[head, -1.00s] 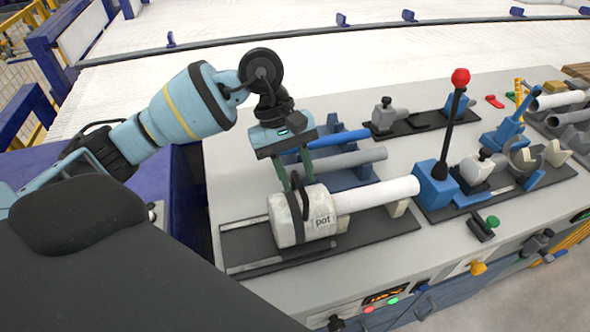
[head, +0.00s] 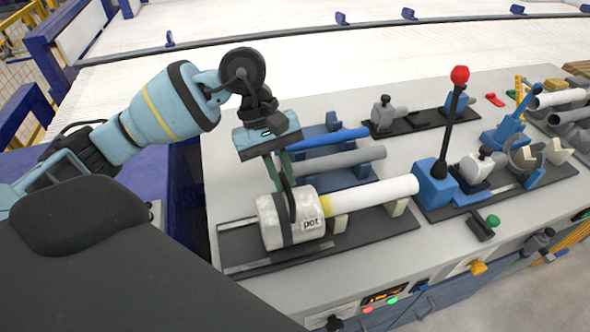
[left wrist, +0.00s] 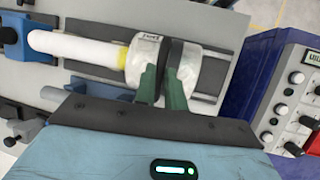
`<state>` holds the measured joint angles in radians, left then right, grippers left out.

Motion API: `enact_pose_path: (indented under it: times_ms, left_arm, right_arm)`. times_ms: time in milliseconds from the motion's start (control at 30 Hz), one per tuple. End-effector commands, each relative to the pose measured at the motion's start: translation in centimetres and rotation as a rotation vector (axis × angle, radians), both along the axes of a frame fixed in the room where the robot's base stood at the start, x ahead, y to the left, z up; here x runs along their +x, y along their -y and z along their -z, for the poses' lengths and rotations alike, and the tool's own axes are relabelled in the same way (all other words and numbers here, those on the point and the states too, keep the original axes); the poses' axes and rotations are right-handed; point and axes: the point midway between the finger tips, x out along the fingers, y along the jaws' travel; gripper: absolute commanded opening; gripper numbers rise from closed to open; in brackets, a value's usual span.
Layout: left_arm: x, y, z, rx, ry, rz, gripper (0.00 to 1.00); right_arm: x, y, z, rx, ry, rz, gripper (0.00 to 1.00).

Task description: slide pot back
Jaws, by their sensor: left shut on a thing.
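The pot (head: 274,224) is a white-grey cylinder labelled "pot" with a dark band and handle, lying on its side on a dark rail plate (head: 350,232). My left gripper (head: 281,184) comes down from above and is shut on the pot's handle. The left wrist view shows its green fingers (left wrist: 162,92) at the dark handle of the pot (left wrist: 206,72). A white pipe (head: 375,194) with a yellow end (head: 325,206) lies to the right of the pot. The yellow end shows between pot and pipe. My right gripper is not in view.
A blue pipe (head: 330,138) and a grey pipe (head: 335,160) lie behind on a blue holder. A blue block with a red-knobbed lever (head: 459,76) stands right of the white pipe. In the left wrist view, a control box (left wrist: 290,95) stands beside the bench.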

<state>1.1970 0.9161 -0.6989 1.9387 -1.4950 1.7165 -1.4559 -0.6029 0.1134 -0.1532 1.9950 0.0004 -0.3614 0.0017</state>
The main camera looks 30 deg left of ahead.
Motion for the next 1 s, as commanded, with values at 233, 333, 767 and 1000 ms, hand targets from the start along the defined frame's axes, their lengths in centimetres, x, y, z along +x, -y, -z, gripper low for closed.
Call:
enact_pose_path:
  times_ms: [233,333,767,1000]
  left_arm:
    - [-3.6,-3.5,0.4,0.01,-0.009,-0.004,0.0]
    - [-4.7,-4.4,0.4,0.008,-0.008,-0.004,0.0]
    - [-6.0,-5.4,-0.1,0.009,-0.004,0.001,0.0]
    - [-6.0,-5.4,-0.1,0.011,-0.004,0.001,0.27]
  right_arm:
    - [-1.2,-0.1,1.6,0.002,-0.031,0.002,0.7]
    - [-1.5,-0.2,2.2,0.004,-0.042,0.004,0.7]
    - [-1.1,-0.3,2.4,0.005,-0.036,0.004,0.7]
    - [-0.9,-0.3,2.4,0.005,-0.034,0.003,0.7]
